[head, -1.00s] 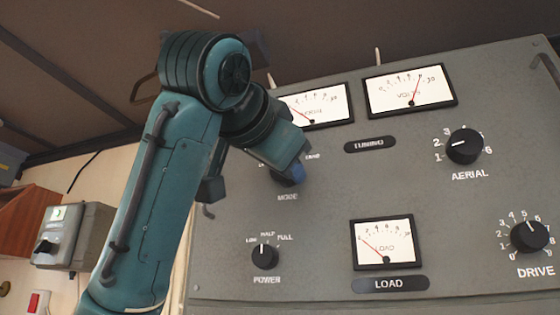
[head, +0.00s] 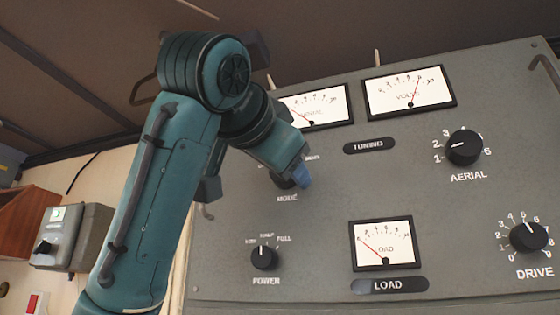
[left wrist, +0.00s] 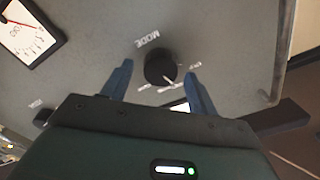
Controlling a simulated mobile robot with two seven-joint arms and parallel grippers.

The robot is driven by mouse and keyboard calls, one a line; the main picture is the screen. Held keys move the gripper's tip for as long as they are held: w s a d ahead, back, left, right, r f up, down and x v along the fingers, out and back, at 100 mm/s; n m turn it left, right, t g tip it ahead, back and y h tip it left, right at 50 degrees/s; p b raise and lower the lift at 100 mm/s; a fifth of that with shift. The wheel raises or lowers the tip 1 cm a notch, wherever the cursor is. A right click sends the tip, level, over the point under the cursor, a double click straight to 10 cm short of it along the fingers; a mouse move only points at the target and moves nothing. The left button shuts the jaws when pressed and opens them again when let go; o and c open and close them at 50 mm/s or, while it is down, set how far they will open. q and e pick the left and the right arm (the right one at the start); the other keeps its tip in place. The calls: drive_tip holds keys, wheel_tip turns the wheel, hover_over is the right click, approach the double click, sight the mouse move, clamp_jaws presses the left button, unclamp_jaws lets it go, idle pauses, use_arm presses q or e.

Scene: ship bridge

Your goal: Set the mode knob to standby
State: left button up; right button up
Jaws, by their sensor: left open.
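The mode knob (left wrist: 160,67) is a black round knob on the grey panel, with its MODE label beside it in the left wrist view. In the head view the mode knob (head: 284,181) is mostly hidden behind my left arm. My left gripper (left wrist: 158,75) is open, its two blue fingers on either side of the knob in the left wrist view; I cannot tell whether they touch it. In the head view one blue fingertip of the left gripper (head: 302,176) shows at the knob's right. The position labels are partly hidden and hard to read. My right gripper is not in view.
The grey panel (head: 320,215) also carries the power knob (head: 264,257), the aerial knob (head: 464,147), the drive knob (head: 529,237) and the load meter (head: 384,243). Two more meters sit along the top. A grey switch box (head: 72,237) is on the wall at left.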

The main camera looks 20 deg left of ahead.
use_arm(q)
drive_tip(key=s+b, duration=0.6)
drive_tip(key=s, duration=0.7)
drive_tip(key=shift+a, duration=0.25)
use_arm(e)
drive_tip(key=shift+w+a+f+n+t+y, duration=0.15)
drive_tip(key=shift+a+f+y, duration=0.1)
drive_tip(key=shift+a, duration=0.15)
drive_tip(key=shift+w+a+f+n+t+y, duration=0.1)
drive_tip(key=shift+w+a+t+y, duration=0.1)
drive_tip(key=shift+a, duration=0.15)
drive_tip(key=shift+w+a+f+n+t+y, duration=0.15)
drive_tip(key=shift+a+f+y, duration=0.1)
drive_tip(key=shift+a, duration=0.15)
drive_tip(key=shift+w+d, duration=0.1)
use_arm(q)
drive_tip(key=shift+s, duration=0.1)
